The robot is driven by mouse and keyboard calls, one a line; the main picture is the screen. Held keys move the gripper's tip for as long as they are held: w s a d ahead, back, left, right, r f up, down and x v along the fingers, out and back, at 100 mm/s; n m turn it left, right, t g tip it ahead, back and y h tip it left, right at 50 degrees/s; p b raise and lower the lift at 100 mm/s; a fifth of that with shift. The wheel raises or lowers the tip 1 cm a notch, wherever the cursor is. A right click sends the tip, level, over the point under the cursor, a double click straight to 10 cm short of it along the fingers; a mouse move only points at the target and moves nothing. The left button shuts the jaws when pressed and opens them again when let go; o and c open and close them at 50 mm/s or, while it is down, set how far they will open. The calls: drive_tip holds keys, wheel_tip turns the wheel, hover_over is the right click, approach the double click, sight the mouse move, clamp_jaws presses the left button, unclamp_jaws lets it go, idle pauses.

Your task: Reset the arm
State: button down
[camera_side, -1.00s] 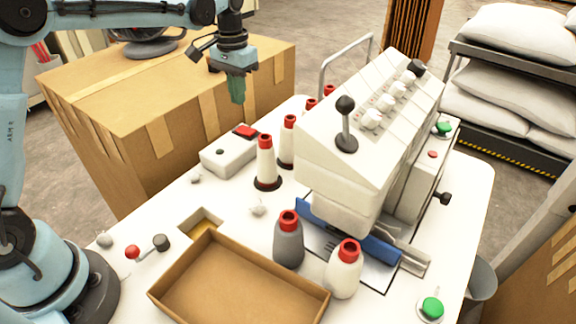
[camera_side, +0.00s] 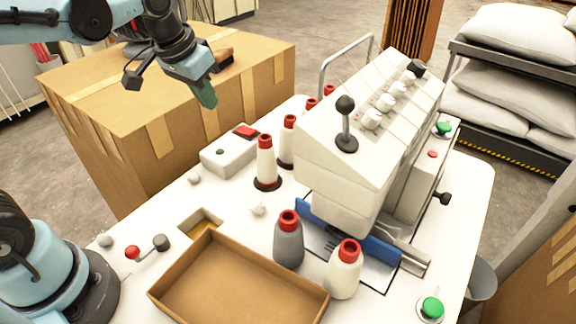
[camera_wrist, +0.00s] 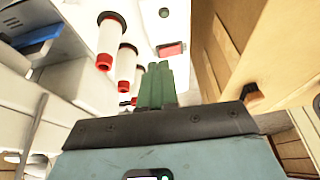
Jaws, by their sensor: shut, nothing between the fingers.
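My gripper (camera_side: 206,95) is in the upper part of the side view, in the air in front of the large cardboard box and above the far left edge of the white table. Its green fingers are together with nothing between them. In the wrist view the gripper (camera_wrist: 157,72) points toward the table, and its fingers also show closed. It touches nothing that I can see.
A large cardboard box (camera_side: 120,115) stands behind left.

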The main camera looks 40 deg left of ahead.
drive_tip(key=s+d+f+t, duration=0.1)
drive_tip(key=s+f+t, duration=0.2)
drive_tip(key=s, duration=0.5)
drive_tip(key=shift+d+f, duration=0.25)
drive_tip(key=shift+f, duration=0.1)
